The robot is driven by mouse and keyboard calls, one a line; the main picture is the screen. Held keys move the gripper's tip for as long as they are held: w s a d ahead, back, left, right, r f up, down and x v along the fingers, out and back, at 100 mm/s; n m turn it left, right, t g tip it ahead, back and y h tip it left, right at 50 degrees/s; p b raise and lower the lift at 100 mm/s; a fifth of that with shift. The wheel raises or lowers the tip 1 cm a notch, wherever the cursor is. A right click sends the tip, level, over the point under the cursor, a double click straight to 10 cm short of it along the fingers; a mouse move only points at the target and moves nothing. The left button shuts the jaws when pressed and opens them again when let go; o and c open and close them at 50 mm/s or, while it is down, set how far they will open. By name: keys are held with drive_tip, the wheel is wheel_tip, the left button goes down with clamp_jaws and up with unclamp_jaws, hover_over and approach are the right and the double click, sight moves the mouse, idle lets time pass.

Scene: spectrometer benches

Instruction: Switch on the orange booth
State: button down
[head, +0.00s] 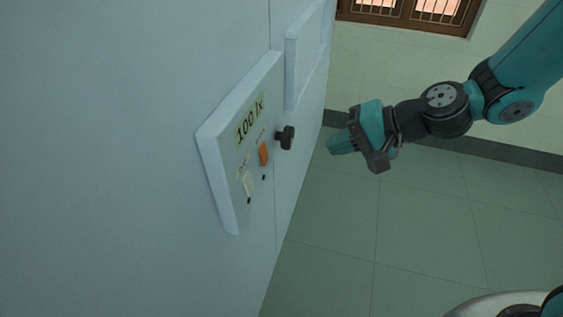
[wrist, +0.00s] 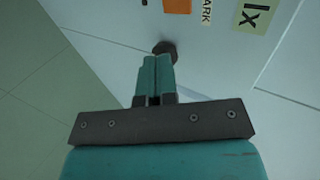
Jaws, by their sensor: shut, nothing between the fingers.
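A dark knob (head: 286,138) sticks out at the panel's right. My gripper (head: 338,143) is shut and empty, to the right of the knob and apart from it. In the wrist view my shut fingertips (wrist: 157,62) point toward the knob (wrist: 165,48), and the orange switch (wrist: 177,6) is cut off by the top edge. I cannot tell the switch's position.
The pale blue booth wall (head: 110,150) fills the left side, with a raised frame (head: 305,50) above the knob. Tiled floor (head: 400,240) lies open to the right. A barred window (head: 410,15) is at the back.

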drive_tip(key=shift+d+f, duration=0.15)
drive_tip(key=shift+f, duration=0.1)
approach(267, 161)
wheel_tip(267, 161, down, 3)
drive_tip(key=a, duration=0.2)
drive_tip(key=shift+w+a+f+p, duration=0.1)
drive_tip(key=shift+w+a+p, duration=0.25)
drive_tip(key=shift+a, duration=0.25)
drive_tip(key=shift+w+a+f+p, duration=0.15)
drive_tip(key=shift+w+a+p, duration=0.15)
drive_tip(key=shift+a, duration=0.3)
drive_tip(key=shift+w+a+f+p, duration=0.1)
drive_tip(key=shift+w+a+p, duration=0.15)
drive_tip(key=shift+a+p, duration=0.25)
drive_tip(key=shift+a, duration=0.1)
